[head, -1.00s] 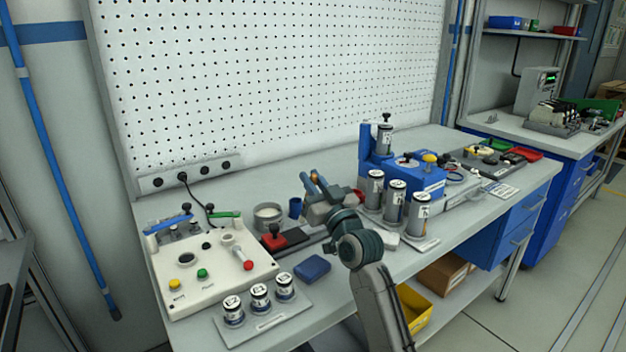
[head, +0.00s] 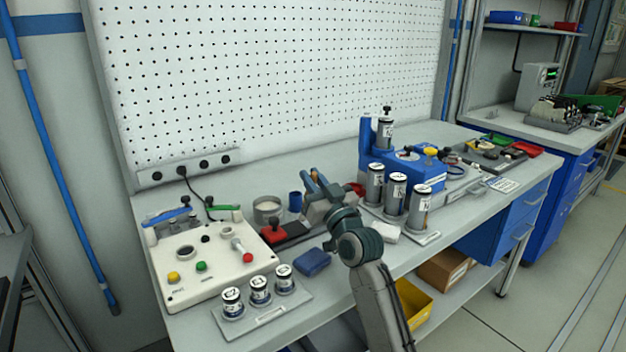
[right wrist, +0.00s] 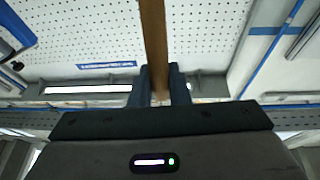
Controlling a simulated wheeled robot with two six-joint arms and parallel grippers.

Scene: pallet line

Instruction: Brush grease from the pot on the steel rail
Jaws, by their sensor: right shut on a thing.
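A round metal pot (head: 257,214) with pale contents stands on the bench in the head view. A red block with a black knob (head: 274,232) sits on a dark and grey rail (head: 312,232), right of and nearer than the pot. My right gripper (head: 315,180) is above the bench, right of the pot. It is shut on a brown stick-like handle (right wrist: 153,45), seen between the fingers in the right wrist view; I take it to be the brush. Its bristles are hidden. The gripper and arm cover part of the rail. My left gripper is not in view.
A blue cup (head: 295,202) stands beside the pot. A white control box (head: 215,275) is at left, with labelled jars (head: 260,290) and a blue pad (head: 311,262) nearer. Grey cylinders (head: 397,192) and a blue machine (head: 425,175) stand at right. A pegboard rises behind.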

